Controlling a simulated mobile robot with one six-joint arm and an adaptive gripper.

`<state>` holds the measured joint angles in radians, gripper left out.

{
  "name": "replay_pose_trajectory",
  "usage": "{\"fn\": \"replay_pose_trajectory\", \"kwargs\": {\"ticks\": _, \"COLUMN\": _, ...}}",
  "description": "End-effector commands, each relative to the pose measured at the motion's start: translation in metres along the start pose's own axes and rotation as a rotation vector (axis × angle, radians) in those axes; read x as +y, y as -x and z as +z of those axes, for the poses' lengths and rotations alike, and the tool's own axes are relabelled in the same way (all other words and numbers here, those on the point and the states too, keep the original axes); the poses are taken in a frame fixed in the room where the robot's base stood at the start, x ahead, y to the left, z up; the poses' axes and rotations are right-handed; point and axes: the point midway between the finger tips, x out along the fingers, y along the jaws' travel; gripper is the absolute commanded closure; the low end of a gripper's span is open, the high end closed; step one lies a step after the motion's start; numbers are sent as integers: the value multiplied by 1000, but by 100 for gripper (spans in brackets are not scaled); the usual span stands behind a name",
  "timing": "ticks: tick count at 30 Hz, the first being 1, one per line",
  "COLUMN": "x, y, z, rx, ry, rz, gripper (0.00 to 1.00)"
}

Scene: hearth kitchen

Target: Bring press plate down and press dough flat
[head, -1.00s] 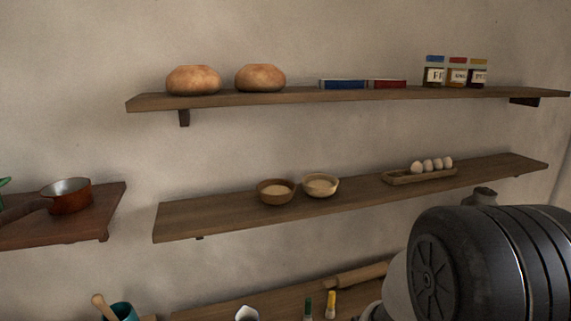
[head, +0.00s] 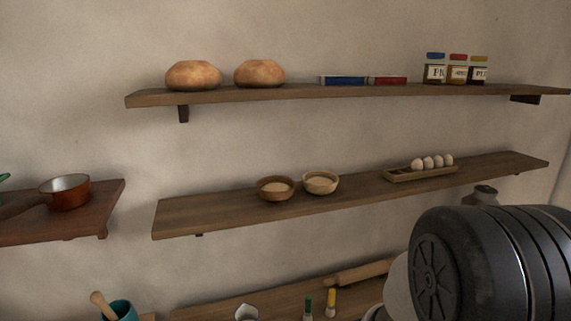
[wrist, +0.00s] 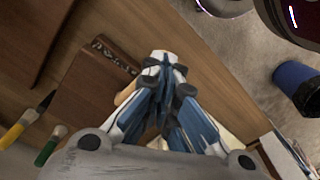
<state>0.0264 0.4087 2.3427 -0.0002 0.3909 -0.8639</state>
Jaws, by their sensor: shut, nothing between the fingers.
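My gripper (wrist: 158,62) shows in the wrist view with blue and pale fingers drawn together, shut and empty. It is above a wooden surface. A dark brown wooden block or board (wrist: 92,92) lies to the left of the fingers, with a dark patterned edge; I cannot tell whether it is the press plate. A small tan shape (wrist: 125,95) shows beside the fingers, mostly hidden; I cannot tell whether it is dough. No press plate or dough can be made out in the head view.
A yellow-handled tool (wrist: 14,132) and a green-handled tool (wrist: 46,152) lie at the left. A blue cylindrical bin (wrist: 297,82) stands at the right. In the head view, a rolling pin (head: 358,273) lies on the worktop, with a shelf of bowls (head: 220,212) above.

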Motion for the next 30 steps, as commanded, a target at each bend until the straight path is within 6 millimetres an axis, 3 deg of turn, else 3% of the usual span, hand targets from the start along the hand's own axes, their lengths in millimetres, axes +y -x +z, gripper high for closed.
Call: {"fn": "replay_pose_trajectory", "kwargs": {"ticks": 30, "x": -1, "y": -12, "z": 2, "rx": 1, "ry": 0, "rz": 1, "gripper": 100}}
